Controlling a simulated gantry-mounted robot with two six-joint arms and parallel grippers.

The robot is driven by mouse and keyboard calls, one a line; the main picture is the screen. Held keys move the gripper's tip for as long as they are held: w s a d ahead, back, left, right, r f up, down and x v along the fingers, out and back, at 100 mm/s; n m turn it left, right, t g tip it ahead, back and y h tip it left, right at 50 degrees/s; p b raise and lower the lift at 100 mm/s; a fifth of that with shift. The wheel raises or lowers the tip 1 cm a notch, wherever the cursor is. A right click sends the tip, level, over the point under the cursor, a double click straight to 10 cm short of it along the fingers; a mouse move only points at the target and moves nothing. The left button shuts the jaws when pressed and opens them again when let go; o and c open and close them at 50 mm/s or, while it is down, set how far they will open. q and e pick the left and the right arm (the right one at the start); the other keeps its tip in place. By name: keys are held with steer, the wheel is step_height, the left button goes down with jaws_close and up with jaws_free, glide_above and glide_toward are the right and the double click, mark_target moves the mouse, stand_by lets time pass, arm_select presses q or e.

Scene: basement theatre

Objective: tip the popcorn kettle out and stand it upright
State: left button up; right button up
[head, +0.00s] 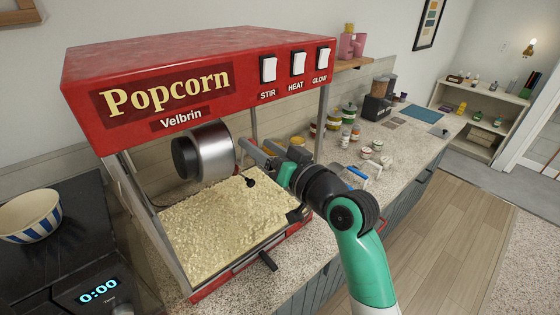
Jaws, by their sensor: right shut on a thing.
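The popcorn kettle (210,152), a shiny metal pot with a dark round end facing left, is tipped onto its side inside the red popcorn machine (200,75). Popcorn (215,222) covers the machine's floor beneath it. My right gripper (246,152) reaches in from the right and is shut at the kettle's right side, on its handle. The fingers hide most of the handle. A small black knob (250,182) shows just below the gripper. My left gripper is out of view.
STIR, HEAT and GLOW switches (298,64) are on the machine's upper front. A striped bowl (30,217) stands at left. Jars (349,113) stand on the counter behind.

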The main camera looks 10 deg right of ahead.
steer(key=p+v, duration=0.4)
steer(key=v, duration=0.3)
steer(key=shift+f+p, duration=0.15)
steer(key=shift+p, duration=0.15)
steer(key=s+d+r+n+t, duration=0.1)
steer(key=s+r+t, duration=0.25)
steer(key=r, duration=0.55)
steer(key=s+d+r+n+t, duration=0.15)
steer(key=s+r, duration=0.35)
steer(key=r, duration=0.5)
steer(key=s+d+r+m+t+h, duration=0.1)
steer(key=s+d+r+t+h, duration=0.2)
steer(key=s, duration=0.3)
steer(key=s+d+r+m+t+h, duration=0.1)
steer(key=s+d+r+t+h, duration=0.1)
steer(key=s+r, duration=0.4)
steer(key=shift+d+t+h+p, duration=0.35)
steer(key=shift+t+h+p, duration=0.1)
steer(key=shift+t+h, duration=0.2)
steer(key=shift+d+h, duration=0.2)
steer(key=shift+h, duration=0.05)
